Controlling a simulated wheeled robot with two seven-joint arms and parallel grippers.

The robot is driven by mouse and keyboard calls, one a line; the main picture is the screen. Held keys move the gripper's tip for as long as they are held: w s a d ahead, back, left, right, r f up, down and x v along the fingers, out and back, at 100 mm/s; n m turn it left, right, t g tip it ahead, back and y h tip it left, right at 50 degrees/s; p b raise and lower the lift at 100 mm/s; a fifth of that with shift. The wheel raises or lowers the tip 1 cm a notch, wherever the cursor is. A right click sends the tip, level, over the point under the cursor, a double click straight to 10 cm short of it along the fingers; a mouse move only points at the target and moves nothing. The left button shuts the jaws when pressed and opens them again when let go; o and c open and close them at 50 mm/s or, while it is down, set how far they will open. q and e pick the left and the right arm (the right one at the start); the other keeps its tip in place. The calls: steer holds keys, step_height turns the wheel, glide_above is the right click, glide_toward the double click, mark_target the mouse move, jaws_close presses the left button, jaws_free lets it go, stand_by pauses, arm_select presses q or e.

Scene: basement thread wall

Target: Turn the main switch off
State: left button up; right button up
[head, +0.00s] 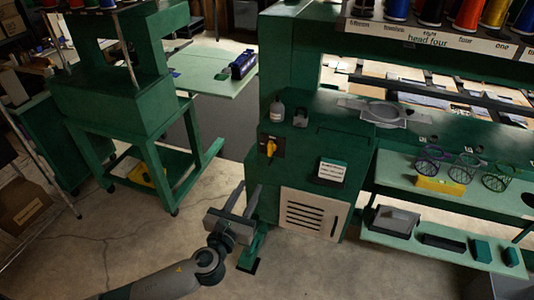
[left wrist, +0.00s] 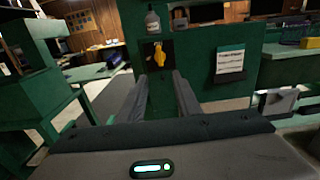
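The main switch is a yellow rotary knob (head: 270,148) on a dark plate on the front of the green machine (head: 300,160). It also shows in the left wrist view (left wrist: 159,54), straight ahead beyond my fingers. The knob looks roughly upright there; I cannot read its markings. My left gripper (head: 247,200) is open and empty, below and a little left of the switch, apart from it. In the left wrist view its two fingers (left wrist: 157,88) stand apart with a gap between them. My right gripper is not in view.
A labelled card holder (head: 332,170) and a louvred panel (head: 312,212) are on the machine front right of the switch. A bottle (head: 277,112) stands above it. Another green machine (head: 120,95) stands at the left.

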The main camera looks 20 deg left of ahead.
arm_select(q)
steer(key=p, duration=0.3)
glide_toward(269, 152)
steer(key=w, duration=0.9)
steer(key=shift+d, duration=0.15)
steer(key=c, duration=0.7)
